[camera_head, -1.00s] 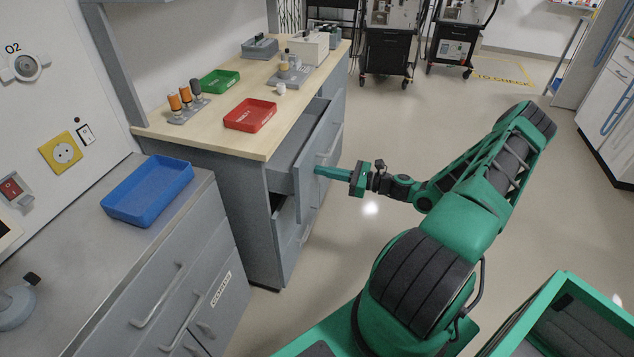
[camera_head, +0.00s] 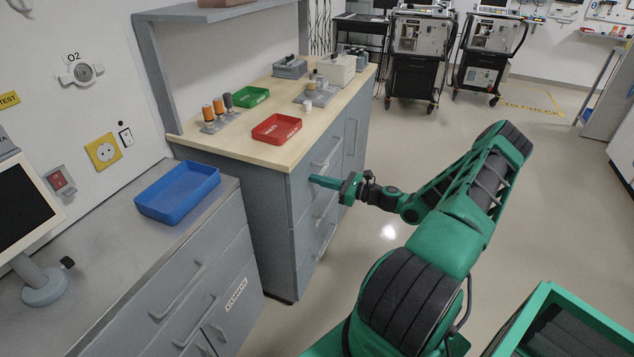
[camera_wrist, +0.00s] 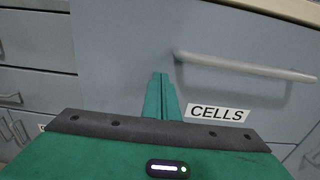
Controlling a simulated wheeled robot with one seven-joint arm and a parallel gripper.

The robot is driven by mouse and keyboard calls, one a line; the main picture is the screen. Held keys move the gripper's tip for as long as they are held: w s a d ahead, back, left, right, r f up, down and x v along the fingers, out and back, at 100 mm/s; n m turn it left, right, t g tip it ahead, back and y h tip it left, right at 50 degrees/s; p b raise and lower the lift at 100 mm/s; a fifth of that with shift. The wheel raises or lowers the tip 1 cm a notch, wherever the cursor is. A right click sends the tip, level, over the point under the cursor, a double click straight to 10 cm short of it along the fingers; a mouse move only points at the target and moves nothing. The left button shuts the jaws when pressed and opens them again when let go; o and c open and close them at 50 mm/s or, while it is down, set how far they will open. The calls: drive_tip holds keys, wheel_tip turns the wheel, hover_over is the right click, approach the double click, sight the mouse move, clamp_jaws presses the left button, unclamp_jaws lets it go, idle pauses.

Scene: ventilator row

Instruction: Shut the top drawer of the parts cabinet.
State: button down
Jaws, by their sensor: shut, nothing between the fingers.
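The grey parts cabinet (camera_head: 268,225) stands under a pale wooden worktop. Its top drawer (camera_head: 305,172) looks flush with the cabinet front in the head view, with no gap showing. In the wrist view the drawer front (camera_wrist: 130,50) fills most of the picture, with a bar handle (camera_wrist: 245,67) at right and a CELLS label (camera_wrist: 218,113) below it. My gripper (camera_head: 314,180) is shut and empty, its fingers pointing at the drawer front. In the wrist view the fingertips (camera_wrist: 160,78) are at or very near the front, left of the handle; contact cannot be told.
A red tray (camera_head: 277,129), a green tray (camera_head: 250,97) and small parts stand on the worktop. A lower grey bench with a blue tray (camera_head: 178,191) is at left. Wheeled ventilators (camera_head: 418,60) stand at the back.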

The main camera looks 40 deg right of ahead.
drive_tip(key=shift+w+a+r, duration=0.25)
drive_tip(key=shift+w, duration=0.05)
drive_tip(key=v, duration=1.4)
drive_tip(key=shift+s+d+f, duration=0.2)
drive_tip(key=shift+d+f, duration=0.1)
